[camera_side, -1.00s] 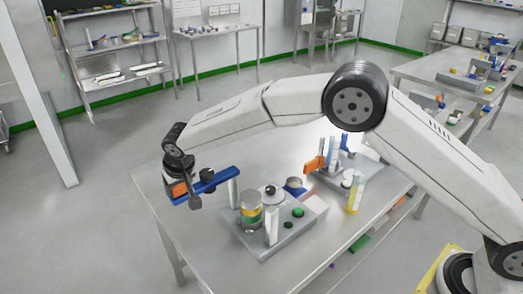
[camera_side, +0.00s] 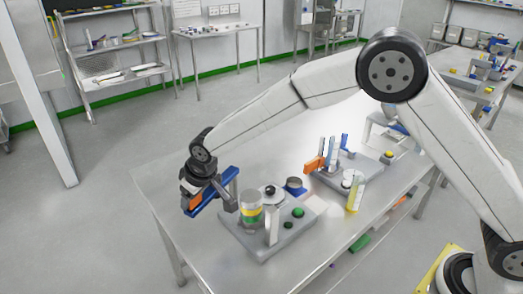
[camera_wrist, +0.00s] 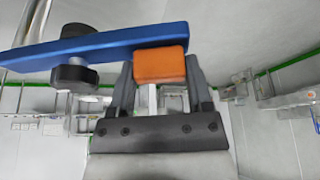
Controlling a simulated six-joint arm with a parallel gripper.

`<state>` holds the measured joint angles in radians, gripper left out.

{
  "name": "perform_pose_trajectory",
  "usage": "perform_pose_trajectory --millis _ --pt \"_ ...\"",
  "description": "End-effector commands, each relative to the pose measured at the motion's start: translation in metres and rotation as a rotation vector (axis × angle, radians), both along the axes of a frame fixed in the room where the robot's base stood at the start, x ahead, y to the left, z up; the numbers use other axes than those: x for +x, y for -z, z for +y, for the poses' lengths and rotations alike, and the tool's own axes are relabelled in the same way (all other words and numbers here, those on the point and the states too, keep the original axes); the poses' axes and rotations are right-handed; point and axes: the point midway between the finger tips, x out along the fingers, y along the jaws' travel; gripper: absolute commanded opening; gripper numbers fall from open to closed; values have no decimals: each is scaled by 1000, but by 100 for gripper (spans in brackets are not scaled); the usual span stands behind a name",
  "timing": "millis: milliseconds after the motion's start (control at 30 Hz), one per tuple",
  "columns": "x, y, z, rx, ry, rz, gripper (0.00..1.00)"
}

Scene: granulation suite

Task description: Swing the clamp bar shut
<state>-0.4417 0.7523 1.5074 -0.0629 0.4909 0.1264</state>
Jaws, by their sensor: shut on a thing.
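The clamp bar is a blue bar (camera_side: 222,184) with an orange end block (camera_wrist: 160,65) and a black knob (camera_wrist: 75,73). It reaches out from the grey post (camera_side: 233,188) on the fixture plate (camera_side: 262,247), towards the left and the camera. A jar with yellow and green bands (camera_side: 250,211) stands on the plate, and the bar is to its left, not over it. My gripper (camera_side: 193,202) is shut on the orange block; the wrist view shows a finger (camera_wrist: 160,88) on either side of it. In the side view my wrist hides part of the block.
A white upright (camera_side: 272,225), a green button (camera_side: 298,212) and a black round part (camera_side: 270,193) share the plate. A second fixture (camera_side: 350,170) with an orange block and a yellow cylinder (camera_side: 355,193) stands to the right. The table's left front (camera_side: 195,240) is bare.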

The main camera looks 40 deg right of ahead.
Motion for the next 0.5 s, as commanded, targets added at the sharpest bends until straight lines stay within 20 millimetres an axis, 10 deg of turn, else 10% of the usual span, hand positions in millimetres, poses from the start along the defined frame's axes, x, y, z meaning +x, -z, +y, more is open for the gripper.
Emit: perform_pose_trajectory --millis 500 --pt "-36 -1 -20 2 -252 1 0"
